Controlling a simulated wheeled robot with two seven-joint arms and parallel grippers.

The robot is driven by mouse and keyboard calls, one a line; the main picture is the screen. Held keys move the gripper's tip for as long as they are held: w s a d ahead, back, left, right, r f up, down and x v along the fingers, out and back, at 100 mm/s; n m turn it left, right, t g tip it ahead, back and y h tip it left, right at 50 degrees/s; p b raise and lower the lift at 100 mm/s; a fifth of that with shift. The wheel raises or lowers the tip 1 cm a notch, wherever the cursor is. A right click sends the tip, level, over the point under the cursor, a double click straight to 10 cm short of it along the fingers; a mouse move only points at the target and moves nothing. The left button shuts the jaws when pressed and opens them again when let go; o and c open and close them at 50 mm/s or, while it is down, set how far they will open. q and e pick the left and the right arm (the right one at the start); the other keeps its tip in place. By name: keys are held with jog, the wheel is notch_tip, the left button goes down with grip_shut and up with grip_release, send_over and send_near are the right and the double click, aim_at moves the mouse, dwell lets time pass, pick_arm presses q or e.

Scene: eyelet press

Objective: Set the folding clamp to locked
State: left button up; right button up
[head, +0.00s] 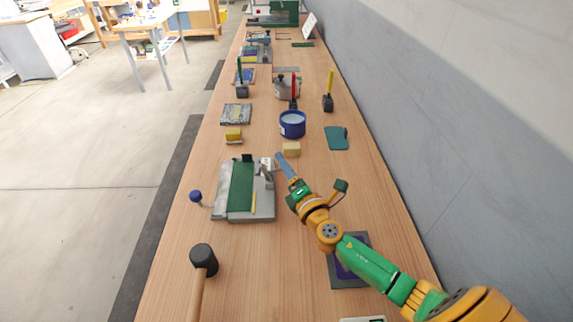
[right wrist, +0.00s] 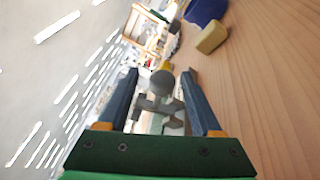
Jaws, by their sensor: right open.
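A grey fixture (head: 224,210) with a green strip (head: 241,188) lies on the bench, with a blue ball knob (head: 196,196) on its left side. A small metal clamp (head: 267,172), which I take for the folding clamp, is at its right edge; its lever position is too small to tell. My right gripper (head: 281,157) is just right of this clamp, with its blue fingers pointing away along the bench. In the right wrist view its fingers (right wrist: 160,75) are apart, with a grey round knob (right wrist: 162,79) showing between them; contact is not visible. My left gripper is out of view.
A tan block (head: 291,149) and a blue bowl (head: 292,125) stand just beyond the right gripper. A black-headed mallet (head: 203,258) lies in front left. A purple pad (head: 351,262) lies under my right arm. The wall (head: 430,120) closes the right side.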

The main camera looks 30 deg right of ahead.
jog(key=shift+w+d+f, duration=0.15)
jog(key=shift+w+f, duration=0.05)
jog(key=shift+w, duration=0.25)
jog(key=shift+s+r, duration=0.15)
jog(key=shift+s, duration=0.05)
jog(key=c, duration=0.6)
grip_shut()
